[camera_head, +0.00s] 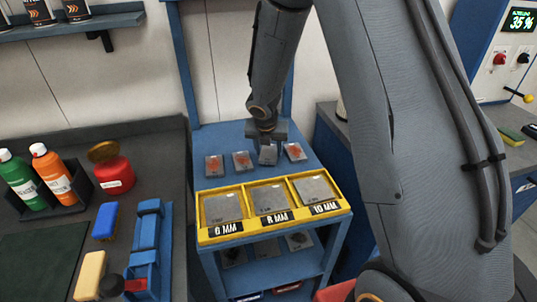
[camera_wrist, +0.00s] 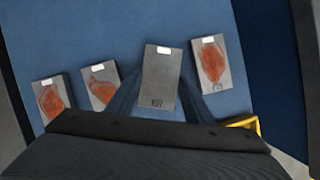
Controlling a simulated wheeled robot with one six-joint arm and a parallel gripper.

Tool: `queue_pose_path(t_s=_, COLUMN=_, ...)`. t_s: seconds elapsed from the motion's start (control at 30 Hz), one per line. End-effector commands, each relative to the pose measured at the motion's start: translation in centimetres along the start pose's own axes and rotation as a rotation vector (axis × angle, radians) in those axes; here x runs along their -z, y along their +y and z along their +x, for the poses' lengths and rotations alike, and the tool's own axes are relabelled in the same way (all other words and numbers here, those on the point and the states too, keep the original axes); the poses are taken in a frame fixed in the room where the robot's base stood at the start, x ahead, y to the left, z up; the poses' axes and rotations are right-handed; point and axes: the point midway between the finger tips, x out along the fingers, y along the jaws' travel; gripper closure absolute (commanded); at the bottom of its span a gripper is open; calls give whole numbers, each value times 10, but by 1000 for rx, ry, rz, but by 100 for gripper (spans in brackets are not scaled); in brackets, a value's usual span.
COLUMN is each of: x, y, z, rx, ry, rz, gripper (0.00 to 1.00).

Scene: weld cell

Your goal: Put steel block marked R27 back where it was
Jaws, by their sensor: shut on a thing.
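The grey steel block marked R27 (camera_wrist: 160,80) is between the fingers of my gripper (camera_wrist: 157,92) in the wrist view. It has a white tag at its far end and no red patch. In the head view my gripper (camera_head: 267,139) points down over the blue stand (camera_head: 215,140), with the block (camera_head: 267,155) below it. The block sits between two red-patched blocks, apart from both. I cannot tell whether it touches the stand top.
Red-patched blocks lie left (camera_head: 241,161) and right (camera_head: 294,152) of the held one; another (camera_head: 214,166) is farther left. A yellow tray (camera_head: 232,238) with plates in marked compartments is at the stand's front. A workbench (camera_head: 150,150) with bottles is at left.

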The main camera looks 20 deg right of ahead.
Motion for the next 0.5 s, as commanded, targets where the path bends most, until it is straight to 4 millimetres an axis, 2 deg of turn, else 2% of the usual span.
queue_pose_path(t_s=0.1, x=4, y=0, z=11, rx=-2, ry=-1, rz=0, gripper=100)
queue_pose_path(t_s=0.5, x=4, y=0, z=15, rx=-2, ry=-2, rz=2, gripper=100)
